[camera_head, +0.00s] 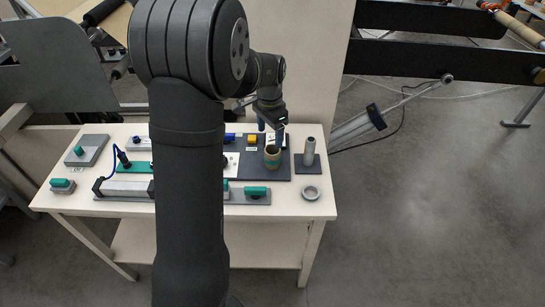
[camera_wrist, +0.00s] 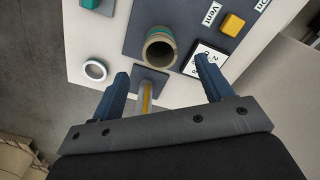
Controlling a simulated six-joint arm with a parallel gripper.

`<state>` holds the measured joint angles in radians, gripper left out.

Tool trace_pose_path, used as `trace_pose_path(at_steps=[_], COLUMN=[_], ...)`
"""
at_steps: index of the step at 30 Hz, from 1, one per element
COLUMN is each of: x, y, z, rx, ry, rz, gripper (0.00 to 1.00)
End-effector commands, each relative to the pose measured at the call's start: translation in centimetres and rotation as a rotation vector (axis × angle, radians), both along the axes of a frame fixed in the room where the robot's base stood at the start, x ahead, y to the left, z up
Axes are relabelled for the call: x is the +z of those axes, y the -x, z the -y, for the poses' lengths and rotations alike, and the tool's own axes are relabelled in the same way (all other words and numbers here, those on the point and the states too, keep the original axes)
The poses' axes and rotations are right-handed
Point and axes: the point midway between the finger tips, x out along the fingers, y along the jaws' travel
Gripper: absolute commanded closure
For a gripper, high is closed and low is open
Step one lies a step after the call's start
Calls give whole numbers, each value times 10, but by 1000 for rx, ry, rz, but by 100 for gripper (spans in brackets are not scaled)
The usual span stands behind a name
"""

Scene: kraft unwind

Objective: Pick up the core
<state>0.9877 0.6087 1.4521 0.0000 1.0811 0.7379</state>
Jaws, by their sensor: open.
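The core (camera_head: 272,159) is a short brown cardboard tube with a greenish band, standing upright on the dark panel of the table. In the wrist view the core (camera_wrist: 160,50) shows its open top end, just beyond my fingertips and roughly in line with the gap between them. My gripper (camera_head: 271,133) points down above the core, its blue fingers apart. In the wrist view my gripper (camera_wrist: 163,72) is open with nothing held between the fingers. I cannot tell the exact height between the fingertips and the core.
A grey metal post (camera_head: 309,150) on a square base stands just right of the core. A pale ring (camera_head: 310,193) lies near the table's front right. A yellow block (camera_head: 252,139) and a white label card (camera_wrist: 204,59) lie close to the core. The table (camera_head: 290,210) has bare space in front.

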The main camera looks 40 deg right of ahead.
Motion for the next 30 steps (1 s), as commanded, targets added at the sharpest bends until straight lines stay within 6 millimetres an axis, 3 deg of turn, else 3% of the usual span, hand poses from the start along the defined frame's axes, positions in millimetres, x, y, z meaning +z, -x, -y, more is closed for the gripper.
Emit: trace_pose_path(at_steps=[3, 9, 17, 25, 30], x=[-28, -58, -72, -110, -116], y=[1, 0, 1, 4, 4], z=[0, 0, 2, 8, 8], rx=[-1, -2, -2, -3, -2], ry=[-3, -1, 0, -2, 0], rz=[-3, -1, 0, -1, 0], gripper=[28, 28, 28, 28, 28])
